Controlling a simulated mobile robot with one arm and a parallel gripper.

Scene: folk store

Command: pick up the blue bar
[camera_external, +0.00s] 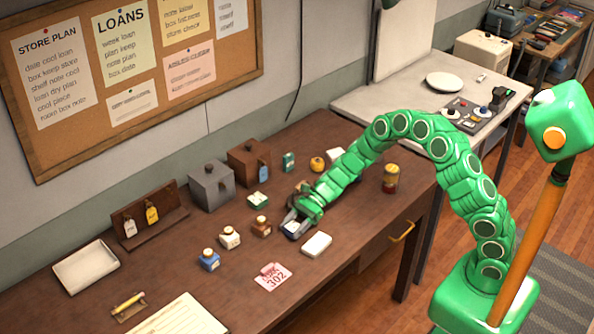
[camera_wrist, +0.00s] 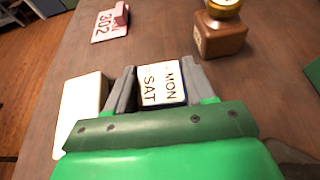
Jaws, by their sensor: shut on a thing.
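My gripper (camera_external: 294,224) is low over the brown desk, right of its middle. In the wrist view its two grey jaws (camera_wrist: 160,77) are shut on the blue bar (camera_wrist: 162,86), a small block with a white face lettered SAT and MON and a dark blue edge. A jaw lies along each side of it. The bar also shows between the jaws in the external view (camera_external: 292,227). Its lower part is hidden, and I cannot tell whether it touches the desk.
A white block (camera_external: 316,244) lies close beside my gripper. A brown stamp bottle (camera_external: 261,227), a cream one (camera_external: 229,238) and a blue one (camera_external: 208,260) stand to the left. A pink 302 tag (camera_external: 272,277) lies in front. A yellow-topped jar (camera_external: 390,178) stands right. The desk's front middle is mostly clear.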

